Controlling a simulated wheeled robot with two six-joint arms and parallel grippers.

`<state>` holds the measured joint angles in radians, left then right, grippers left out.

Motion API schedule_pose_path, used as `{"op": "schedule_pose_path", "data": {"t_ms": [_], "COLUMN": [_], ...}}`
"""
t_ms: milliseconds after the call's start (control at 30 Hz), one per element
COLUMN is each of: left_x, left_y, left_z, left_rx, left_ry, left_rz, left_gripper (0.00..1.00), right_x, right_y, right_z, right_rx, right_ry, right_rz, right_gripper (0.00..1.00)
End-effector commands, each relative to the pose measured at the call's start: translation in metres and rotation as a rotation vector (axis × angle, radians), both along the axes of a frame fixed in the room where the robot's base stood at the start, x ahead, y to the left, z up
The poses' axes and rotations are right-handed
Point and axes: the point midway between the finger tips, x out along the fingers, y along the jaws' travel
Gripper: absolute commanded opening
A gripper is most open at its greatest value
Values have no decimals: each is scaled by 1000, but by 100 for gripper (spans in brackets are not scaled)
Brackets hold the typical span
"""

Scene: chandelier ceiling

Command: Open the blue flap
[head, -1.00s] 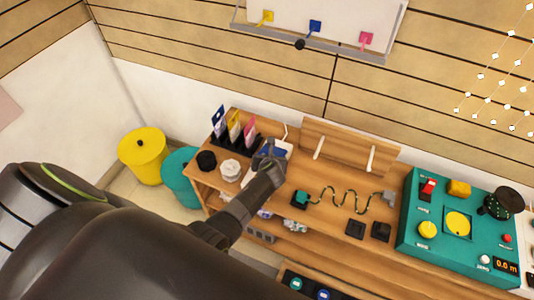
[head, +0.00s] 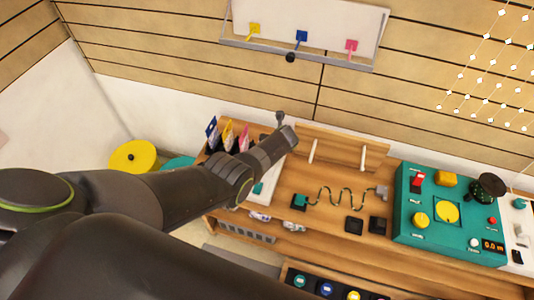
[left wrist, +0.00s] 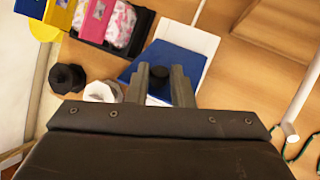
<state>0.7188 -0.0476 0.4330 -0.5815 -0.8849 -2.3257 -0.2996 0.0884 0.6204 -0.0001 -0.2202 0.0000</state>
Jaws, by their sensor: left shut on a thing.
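In the left wrist view a blue flap (left wrist: 174,60) lies against a white panel (left wrist: 193,36), just beyond my fingers. My left gripper (left wrist: 160,84) is shut on a small black knob (left wrist: 158,73) at the flap's near part. In the head view my left gripper (head: 281,121) is above the back of the wooden bench, left of the wooden backboard. There my arm hides the blue flap, and part of the white panel (head: 276,176) shows below it. How far the flap is tilted is hard to tell. My right gripper is not in view.
White pegs (head: 314,151) stand right. A teal control box (head: 440,220) is farther right.

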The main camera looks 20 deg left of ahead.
Motion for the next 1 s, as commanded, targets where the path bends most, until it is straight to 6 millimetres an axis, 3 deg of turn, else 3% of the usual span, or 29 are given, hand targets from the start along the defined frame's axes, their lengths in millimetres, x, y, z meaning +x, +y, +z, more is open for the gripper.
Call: {"op": "schedule_pose_path", "data": {"t_ms": [33, 300, 600, 633, 933, 1000], "left_x": [15, 47, 68, 67, 64, 64], "left_y": [-2, 1, 0, 0, 1, 1], "left_z": [6, 10, 11, 13, 13, 13], "left_rx": [-3, -2, -6, -7, -4, -4], "left_ry": [-24, -27, -25, -23, -16, -15], "left_rz": [-6, -6, -7, -7, -4, -4], "left_gripper": [0, 0, 0, 0, 40, 42], "right_x": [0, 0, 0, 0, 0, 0], "right_y": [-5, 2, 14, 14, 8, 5], "right_z": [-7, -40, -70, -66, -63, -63], "right_rx": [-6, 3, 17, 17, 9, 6], "right_ry": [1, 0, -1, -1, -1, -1], "right_rz": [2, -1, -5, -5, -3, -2], "right_gripper": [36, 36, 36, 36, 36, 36]}}
